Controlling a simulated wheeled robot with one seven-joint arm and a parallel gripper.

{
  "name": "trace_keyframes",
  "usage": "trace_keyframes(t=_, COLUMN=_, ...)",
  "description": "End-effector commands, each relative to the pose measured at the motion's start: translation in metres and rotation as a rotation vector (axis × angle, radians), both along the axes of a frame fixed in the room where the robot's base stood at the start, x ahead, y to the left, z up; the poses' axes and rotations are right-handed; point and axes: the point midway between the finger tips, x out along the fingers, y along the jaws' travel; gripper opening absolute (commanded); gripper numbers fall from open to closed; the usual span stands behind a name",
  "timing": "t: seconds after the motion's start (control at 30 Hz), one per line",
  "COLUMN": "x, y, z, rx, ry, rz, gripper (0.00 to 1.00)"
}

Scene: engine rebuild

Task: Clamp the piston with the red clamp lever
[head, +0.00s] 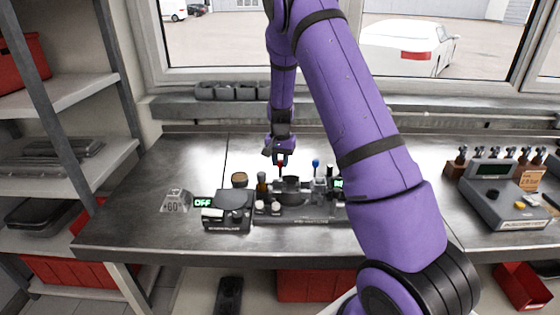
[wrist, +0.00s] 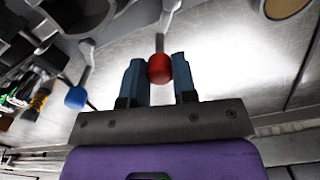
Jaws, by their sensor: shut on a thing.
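The red clamp lever shows as a red knob (wrist: 159,68) on a grey metal stem in the wrist view. My gripper (wrist: 158,72) has its two blue-grey fingers on either side of this knob and is shut on it. In the head view the red knob (head: 281,162) shows just under my gripper (head: 281,153), above the fixture (head: 292,196) on the workbench. A second lever with a blue knob (wrist: 76,97) stands to the left in the wrist view, and to the right of my gripper in the head view (head: 315,163). I cannot make out the piston.
A grey device with a screen (head: 497,203) and a rack of small tools are at the right.

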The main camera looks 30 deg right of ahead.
Motion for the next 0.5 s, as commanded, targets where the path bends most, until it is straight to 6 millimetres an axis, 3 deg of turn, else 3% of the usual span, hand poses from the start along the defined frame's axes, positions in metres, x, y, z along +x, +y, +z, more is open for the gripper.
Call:
trace_keyframes(t=0.23, x=-0.0002, y=-0.0003, z=0.0004, rx=0.0, ry=0.0, rz=-0.001, gripper=0.02)
trace_keyframes(t=0.27, x=-0.0002, y=-0.0002, z=0.0003, rx=0.0, ry=0.0, rz=-0.001, gripper=0.3)
trace_keyframes(t=0.33, x=-0.0002, y=-0.0002, z=0.0003, rx=0.0, ry=0.0, rz=0.0, gripper=0.47)
trace_keyframes(t=0.37, x=-0.0002, y=-0.0002, z=0.0002, rx=0.0, ry=0.0, rz=0.0, gripper=0.52)
trace_keyframes(t=0.5, x=-0.0003, y=-0.0003, z=0.0001, rx=0.001, ry=0.001, rz=0.0, gripper=0.52)
